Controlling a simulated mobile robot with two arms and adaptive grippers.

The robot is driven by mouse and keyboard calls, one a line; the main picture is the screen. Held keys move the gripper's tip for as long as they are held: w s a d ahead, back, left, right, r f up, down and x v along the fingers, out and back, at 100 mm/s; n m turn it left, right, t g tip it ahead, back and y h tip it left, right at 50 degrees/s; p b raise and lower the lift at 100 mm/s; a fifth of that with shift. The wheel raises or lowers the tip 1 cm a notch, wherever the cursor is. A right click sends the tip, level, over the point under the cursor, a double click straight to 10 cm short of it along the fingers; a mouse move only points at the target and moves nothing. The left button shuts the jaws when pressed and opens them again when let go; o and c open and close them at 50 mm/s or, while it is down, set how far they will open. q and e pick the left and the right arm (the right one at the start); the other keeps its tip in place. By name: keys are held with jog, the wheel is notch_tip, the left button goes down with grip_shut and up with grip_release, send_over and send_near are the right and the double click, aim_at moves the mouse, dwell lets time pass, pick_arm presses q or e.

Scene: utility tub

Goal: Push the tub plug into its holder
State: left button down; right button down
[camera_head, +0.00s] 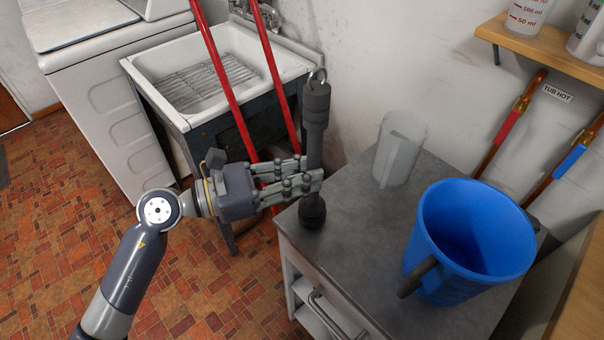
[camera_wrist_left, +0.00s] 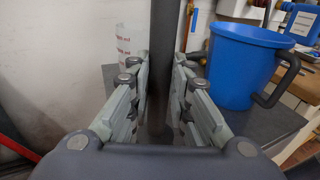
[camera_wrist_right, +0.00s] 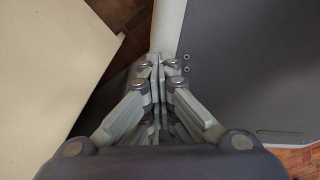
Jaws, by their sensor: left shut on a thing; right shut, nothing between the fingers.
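The tub plug, a tall dark grey rod (camera_head: 315,110) with a metal ring on top, stands about upright at the left edge of the grey countertop. My left gripper (camera_head: 312,178) is shut around its lower shaft. In the left wrist view the rod (camera_wrist_left: 162,50) runs between the fingers. A wider black piece (camera_head: 312,212) is at its lower end, over the counter edge; I cannot tell whether this is part of the plug or its holder, or whether it touches the counter. My right gripper (camera_wrist_right: 158,62) is shut and empty in the right wrist view.
A blue bucket (camera_head: 435,245) and a translucent measuring jug (camera_head: 398,155) stand on the grey countertop (camera_head: 355,235). A white utility tub (camera_head: 165,60) is behind at left, with red pipes (camera_head: 225,85) in front. A wooden shelf (camera_head: 540,45) is at upper right.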

pick_arm(q)
jog(key=shift+r, duration=0.1)
pick_arm(e)
jog(key=shift+s+d, duration=0.1)
jog(key=shift+d, duration=0.25)
jog(key=shift+f, duration=0.15)
dwell(0.9)
pick_arm(q)
jog(key=shift+f+b, duration=0.25)
jog(key=shift+b, duration=0.15)
pick_arm(e)
jog(key=shift+a+f, duration=0.15)
jog(key=shift+f, duration=0.05)
